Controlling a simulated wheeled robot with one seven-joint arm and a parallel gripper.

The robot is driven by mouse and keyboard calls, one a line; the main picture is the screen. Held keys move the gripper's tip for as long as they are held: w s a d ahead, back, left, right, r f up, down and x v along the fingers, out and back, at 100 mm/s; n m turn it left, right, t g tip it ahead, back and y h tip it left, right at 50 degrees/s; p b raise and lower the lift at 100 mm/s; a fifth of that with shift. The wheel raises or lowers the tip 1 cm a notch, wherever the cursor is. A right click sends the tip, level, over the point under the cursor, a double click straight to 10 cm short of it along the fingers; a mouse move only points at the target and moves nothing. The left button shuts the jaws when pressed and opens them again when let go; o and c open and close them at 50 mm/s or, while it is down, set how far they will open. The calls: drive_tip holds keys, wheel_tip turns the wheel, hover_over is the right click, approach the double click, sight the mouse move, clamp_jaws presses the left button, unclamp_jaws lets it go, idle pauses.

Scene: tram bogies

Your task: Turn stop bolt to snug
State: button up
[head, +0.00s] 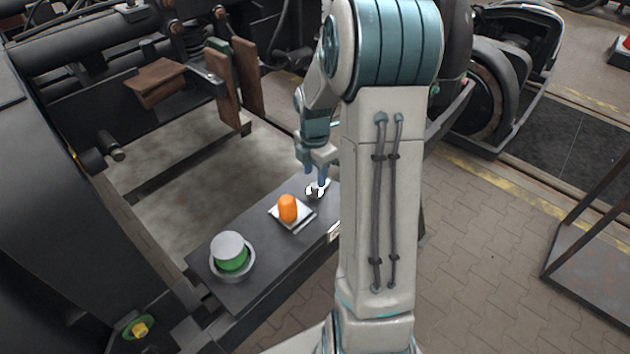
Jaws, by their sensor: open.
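My gripper (315,178) points down over the far right end of a dark bench-like beam (262,256). It is open. A small shiny white, curved piece (315,191), perhaps a wrench end, shows right at the fingertips; I cannot tell whether they touch it. I cannot pick out the stop bolt with certainty. A yellow bolt-like head on a green disc (139,328) sits at the lower left, and a dark stub with a round end (110,149) juts out at the left. My arm hides the beam's right end.
An orange rounded piece (287,208) stands on a small white tray (303,222) on the beam. A white-topped green cylinder (230,252) sits in a round dish to its left. Brown brake blocks (221,85) hang behind. Paved floor (480,260) is clear at the right, beside a rusty metal stand (595,260).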

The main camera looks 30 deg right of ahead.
sight(315, 186)
drive_tip(key=shift+f, duration=2.05)
clamp_jaws()
